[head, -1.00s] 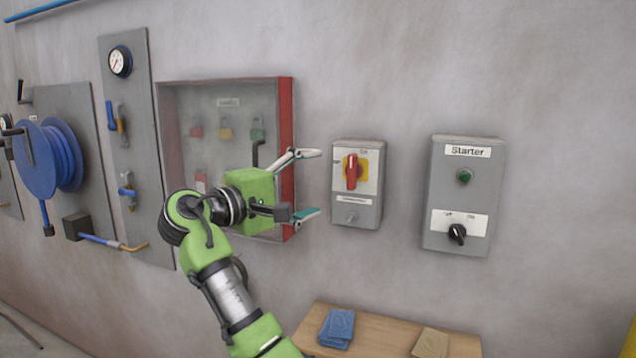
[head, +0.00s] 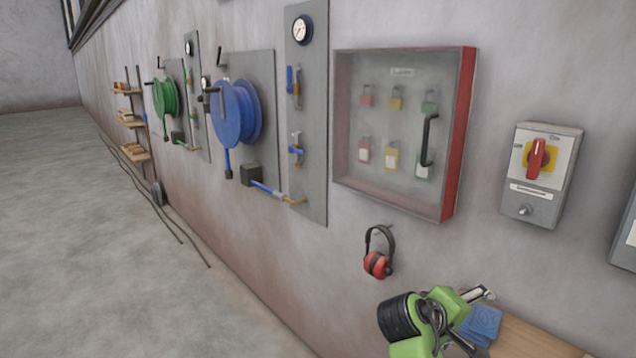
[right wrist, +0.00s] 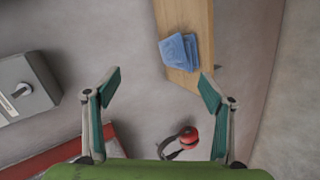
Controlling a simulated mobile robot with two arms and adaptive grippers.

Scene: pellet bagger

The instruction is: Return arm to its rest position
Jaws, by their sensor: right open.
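My right arm (head: 415,325) is green and black and is low at the bottom right of the head view. Its gripper (head: 476,315) is in front of the wooden shelf with the blue cloth. The lower part of the gripper is cut off or hidden there. In the right wrist view the gripper (right wrist: 160,79) has its two teal-padded fingers wide apart with nothing between them. My left gripper is in neither view.
A wooden shelf (head: 525,340) with folded blue cloths (head: 482,325) is close to the gripper. Red ear muffs (head: 377,262) hang under the red-framed lock cabinet (head: 458,135). A grey red-handled switch box (head: 540,180) is at right. Blue (head: 237,115) and green (head: 165,97) hose reels line the wall. Floor at left is open.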

